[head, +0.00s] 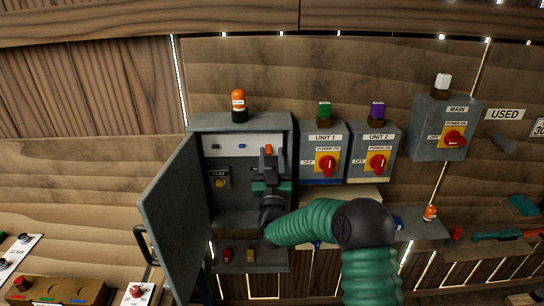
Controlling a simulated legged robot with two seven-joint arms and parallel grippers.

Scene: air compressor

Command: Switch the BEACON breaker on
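An open grey cabinet (240,123) stands at the centre, its door (176,215) swung out to the left. Inside, a pale panel strip holds small dark blue switches (242,146) and an orange-red piece (268,149). I cannot read which one is BEACON. An orange beacon lamp (238,103) sits on the cabinet top. My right gripper (268,158) is inside the cabinet, just below the orange-red piece, its fingers pointing up at the strip. I cannot tell whether it touches it or how wide the fingers are. My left gripper is not in view.
To the right are the UNIT 1 box (322,155), UNIT 2 box (374,155) and MAIN box (443,125), each with a red rotary switch. A yellow button (220,183) is inside the cabinet at left. The open door edge stands left of my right arm.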

